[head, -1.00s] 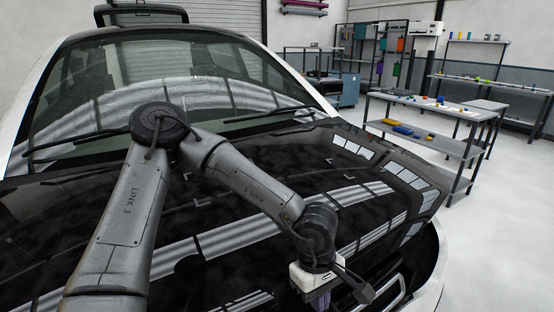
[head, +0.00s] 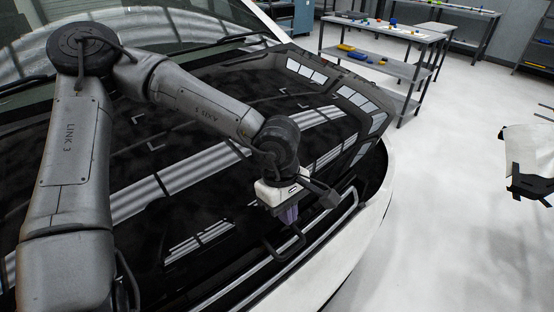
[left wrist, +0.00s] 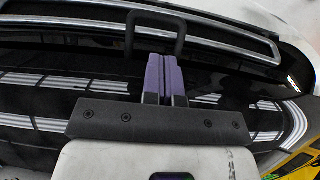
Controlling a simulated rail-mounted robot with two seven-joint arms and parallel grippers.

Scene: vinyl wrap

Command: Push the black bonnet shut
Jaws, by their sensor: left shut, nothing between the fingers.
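The black bonnet (head: 190,205) is glossy and fills much of the head view. A dark band shows between its right edge and the white bodywork, so it looks low but perhaps not flush. My left gripper (head: 289,215) is over the bonnet's front edge, its purple fingers shut and pointing down. In the left wrist view the closed fingers (left wrist: 166,76) are side by side, with the bonnet (left wrist: 70,65) behind them. A black loop-shaped bar (head: 284,247) is close to the fingertips at the front edge. I cannot tell whether the fingers touch the bonnet.
A chrome strip (head: 310,248) runs along the car's front. A grey work table (head: 385,28) with small coloured items stands at the back. A white object with black parts (head: 530,155) is at the right edge. The pale floor between is clear.

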